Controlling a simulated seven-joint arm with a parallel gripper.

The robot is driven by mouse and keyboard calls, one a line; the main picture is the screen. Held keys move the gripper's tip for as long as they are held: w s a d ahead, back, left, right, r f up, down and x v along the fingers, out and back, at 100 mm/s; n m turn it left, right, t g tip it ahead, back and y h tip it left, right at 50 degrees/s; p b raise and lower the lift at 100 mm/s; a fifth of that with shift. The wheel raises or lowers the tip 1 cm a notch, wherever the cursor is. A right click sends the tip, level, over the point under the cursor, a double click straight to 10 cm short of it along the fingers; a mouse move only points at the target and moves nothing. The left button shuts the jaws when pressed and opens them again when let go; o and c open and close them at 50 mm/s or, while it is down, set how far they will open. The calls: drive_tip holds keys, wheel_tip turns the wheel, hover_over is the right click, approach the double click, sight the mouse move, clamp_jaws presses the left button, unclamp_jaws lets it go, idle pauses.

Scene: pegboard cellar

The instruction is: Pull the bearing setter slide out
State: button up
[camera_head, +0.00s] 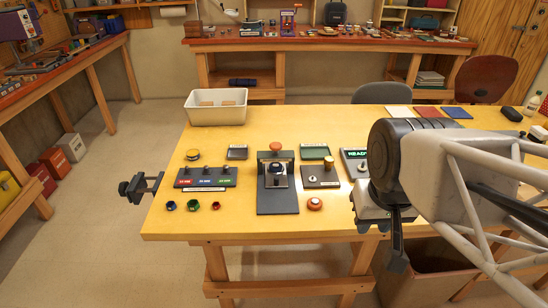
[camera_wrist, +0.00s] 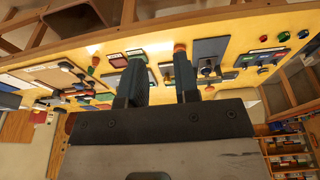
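The bearing setter (camera_head: 278,200) stands near the middle of the yellow table. It has a dark flat base, an upright black housing with a round silver-and-black part in it, and an orange knob (camera_head: 276,146) on top. I cannot tell how far its slide is out. In the wrist view the setter (camera_wrist: 209,48) appears upside down, right of my fingers. My gripper (camera_wrist: 159,62) is open, with its two dark fingers apart and nothing seen between them. In the head view my gripper (camera_head: 396,248) is at the table's front edge, right of the setter and apart from it.
A switch panel (camera_head: 206,177) and small coloured cups (camera_head: 193,205) lie left of the setter. A white bin (camera_head: 217,107) stands behind. A dark clamp (camera_head: 141,186) is on the left edge.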

drive_tip(key=shift+o, duration=1.1)
drive_tip(key=shift+w, duration=0.35)
drive_tip(key=shift+o, duration=0.3)
drive_tip(key=w+a+n, duration=0.2)
drive_tip(key=w, duration=0.8)
drive_tip(key=shift+w+g, duration=0.2)
drive_tip(key=shift+g, duration=0.1)
drive_tip(key=n+g, duration=0.2)
drive_tip(key=n, duration=0.5)
hover_over(277, 178)
drive_tip(key=f, duration=1.7)
drive_tip(key=shift+s+d+f, duration=0.1)
drive_tip(key=shift+s+f, duration=0.1)
drive_tip(key=shift+w+f, duration=0.2)
drive_tip(key=shift+f, duration=0.05)
drive_tip(key=shift+f, duration=0.1)
drive_tip(key=shift+f, duration=3.8)
